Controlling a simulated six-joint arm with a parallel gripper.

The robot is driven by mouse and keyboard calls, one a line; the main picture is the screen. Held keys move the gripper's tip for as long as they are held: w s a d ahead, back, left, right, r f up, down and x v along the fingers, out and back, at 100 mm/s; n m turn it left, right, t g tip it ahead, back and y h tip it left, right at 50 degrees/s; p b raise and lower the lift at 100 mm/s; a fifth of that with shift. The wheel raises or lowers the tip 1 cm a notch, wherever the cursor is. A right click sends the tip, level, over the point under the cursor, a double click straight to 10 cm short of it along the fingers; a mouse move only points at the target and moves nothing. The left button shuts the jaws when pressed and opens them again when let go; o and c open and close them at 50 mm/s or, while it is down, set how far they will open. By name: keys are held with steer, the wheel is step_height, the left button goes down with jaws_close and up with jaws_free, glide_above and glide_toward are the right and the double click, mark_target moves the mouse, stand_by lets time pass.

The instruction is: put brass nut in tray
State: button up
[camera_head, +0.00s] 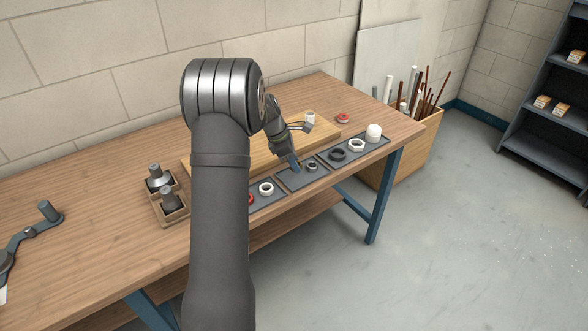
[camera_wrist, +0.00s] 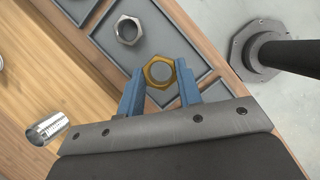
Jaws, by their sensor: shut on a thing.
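My gripper (camera_wrist: 161,78) has its blue fingers shut on the brass nut (camera_wrist: 149,68), one finger on each side, in the wrist view. The nut is a yellow hexagonal ring. It appears above a dark grey tray (camera_wrist: 192,20) with raised rims. A steel-grey nut (camera_wrist: 127,29) lies in the compartment to the upper left. In the head view, my gripper (camera_head: 296,165) reaches down at the middle section of the tray (camera_head: 294,185), left of the dark nut (camera_head: 312,166). The brass nut cannot be made out there.
A wooden board (camera_head: 262,154) lies behind the tray. Rings (camera_head: 357,145) and a white cap (camera_head: 374,132) sit at right. A wooden holder (camera_head: 167,204) with metal parts stands left. My arm hides part of the bench.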

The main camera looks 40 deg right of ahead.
mark_target(298, 177)
steer(key=shift+f, duration=1.65)
steer(key=shift+f, duration=0.15)
steer(key=o, duration=1)
steer(key=v, duration=1.2)
